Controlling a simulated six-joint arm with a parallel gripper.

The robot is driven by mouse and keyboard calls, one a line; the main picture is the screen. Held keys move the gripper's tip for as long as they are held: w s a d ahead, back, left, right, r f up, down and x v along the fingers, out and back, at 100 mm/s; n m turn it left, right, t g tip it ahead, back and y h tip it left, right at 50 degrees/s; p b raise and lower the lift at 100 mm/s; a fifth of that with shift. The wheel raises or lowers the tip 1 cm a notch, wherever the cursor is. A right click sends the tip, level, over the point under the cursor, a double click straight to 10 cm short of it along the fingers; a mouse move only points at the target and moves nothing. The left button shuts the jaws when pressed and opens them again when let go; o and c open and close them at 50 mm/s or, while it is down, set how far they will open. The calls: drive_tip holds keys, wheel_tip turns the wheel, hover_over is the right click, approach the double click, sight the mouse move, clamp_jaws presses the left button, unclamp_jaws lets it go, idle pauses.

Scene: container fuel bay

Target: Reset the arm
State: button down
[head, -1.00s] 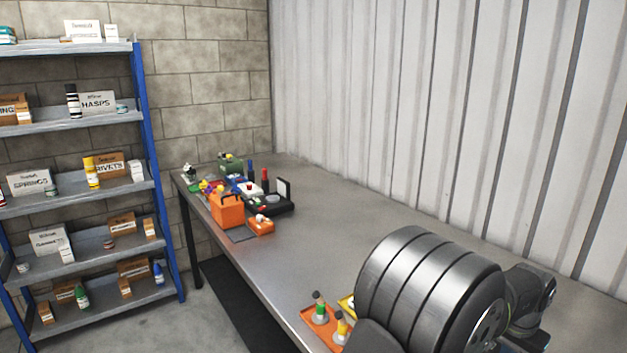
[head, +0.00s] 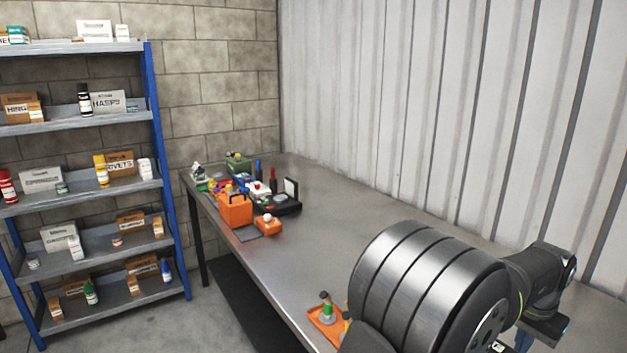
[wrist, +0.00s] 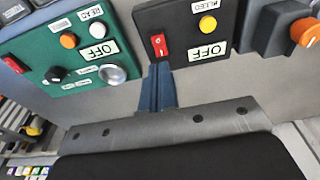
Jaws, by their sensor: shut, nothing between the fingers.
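My gripper (wrist: 159,72) shows in the wrist view as two blue-grey fingers pressed together, with nothing between them. I cannot tell whether the tips touch either panel. In the head view my arm fills the lower right, over the workbench (head: 330,235). The fingers are mostly hidden there by the arm and the frame's edge.
An orange tray (head: 328,328) lies beside my arm. An orange box (head: 235,210) and several items crowd the bench's far end. Shelving (head: 155,150) stands left; the bench middle is clear.

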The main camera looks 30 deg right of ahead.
wheel_tip(320, 180, down, 6)
drive_tip(key=shift+r, duration=0.1)
drive_tip(key=w+a+r+n+g, duration=0.1)
drive_tip(key=r+n, duration=0.6)
drive_tip(key=n, duration=0.1)
drive_tip(key=w+a+r+n+g, duration=0.1)
drive_tip(key=w+a+r+n, duration=0.1)
drive_tip(key=r+n, duration=0.6)
drive_tip(key=shift+w+r+h, duration=0.25)
drive_tip(key=shift+w+h, duration=0.05)
drive_tip(key=shift+f, duration=0.1)
idle(0.4)
wheel_tip(320, 180, down, 5)
drive_tip(key=s+d+m+t, duration=0.1)
drive_tip(key=s+d+m, duration=0.1)
drive_tip(key=m, duration=0.9)
drive_tip(key=shift+s+d+m, duration=0.15)
drive_tip(key=shift+s+m, duration=0.15)
